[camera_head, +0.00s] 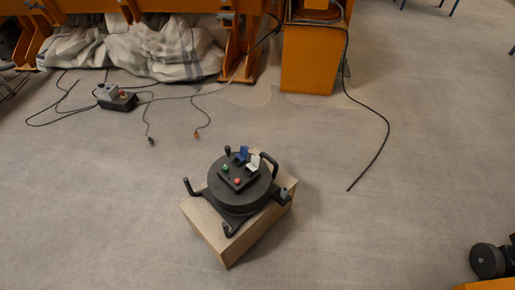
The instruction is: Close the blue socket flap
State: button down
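The blue socket flap (243,153) is at the back edge of a dark panel on top of a round black device (224,196). It stands up from the panel, so it looks open. A white flap (254,162) stands up just to its right. A green button (226,168) and a red button (237,181) are on the same panel, left and in front of the flaps. My gripper is not in view.
The device sits on a wooden box (231,251) on the grey floor. Cables and a small grey-black box (117,99) lie at the upper left. A black cable (377,151) runs down right of an orange block (309,62). A black and orange object (488,261) is at the lower right. The floor around the box is clear.

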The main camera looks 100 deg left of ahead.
aim_at(245, 152)
jog(key=u, duration=2)
jog(key=i, duration=3.6)
jog(key=u, duration=3.9)
jog(key=k, duration=0.15)
jog(key=u, duration=0.25)
